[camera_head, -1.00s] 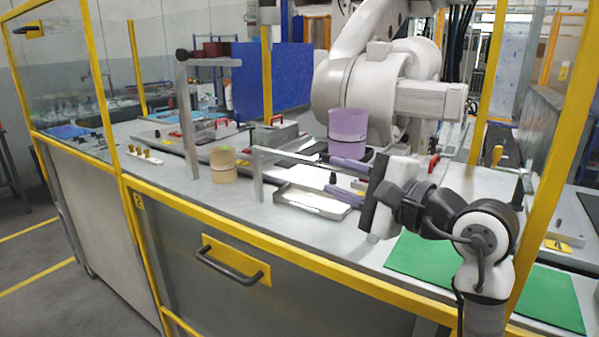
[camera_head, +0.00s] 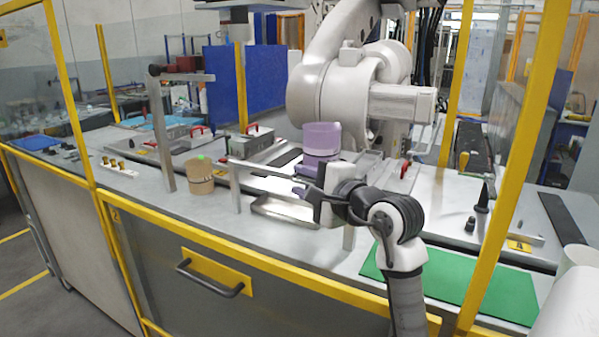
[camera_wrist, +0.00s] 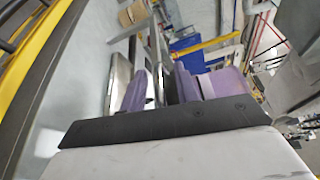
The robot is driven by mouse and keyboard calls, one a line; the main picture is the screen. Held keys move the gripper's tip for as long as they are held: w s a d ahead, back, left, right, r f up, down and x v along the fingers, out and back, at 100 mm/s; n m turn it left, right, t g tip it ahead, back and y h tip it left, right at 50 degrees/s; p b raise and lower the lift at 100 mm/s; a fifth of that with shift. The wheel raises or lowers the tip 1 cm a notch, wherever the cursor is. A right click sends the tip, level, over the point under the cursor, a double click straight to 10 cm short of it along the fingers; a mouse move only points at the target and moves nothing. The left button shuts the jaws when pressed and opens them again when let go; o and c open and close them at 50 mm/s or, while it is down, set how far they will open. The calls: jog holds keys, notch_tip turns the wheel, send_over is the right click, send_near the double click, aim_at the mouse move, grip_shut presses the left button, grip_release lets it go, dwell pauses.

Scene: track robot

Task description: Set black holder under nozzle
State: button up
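My gripper (camera_head: 299,180) reaches left over the front middle of the bench, its two lavender fingers apart. The wrist view shows the fingers (camera_wrist: 158,80) spread, with no clear object held between them. No black holder can be identified for sure; a dark upright cone (camera_head: 484,196) stands on the bench at the right. A tan cylinder (camera_head: 200,178) with a green spot on top stands right of the post.
A purple cup (camera_head: 321,140) stands behind my gripper, also in the wrist view (camera_wrist: 228,82). A low metal frame (camera_head: 236,188) and tray (camera_head: 275,210) are close to the fingers. A green mat (camera_head: 470,285) lies bare at the right. Yellow posts (camera_head: 512,160) border the bench.

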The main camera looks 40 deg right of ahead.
jog(key=shift+w+f, duration=0.1)
jog(key=shift+w, duration=0.55)
grip_shut()
jog(key=shift+f, duration=0.1)
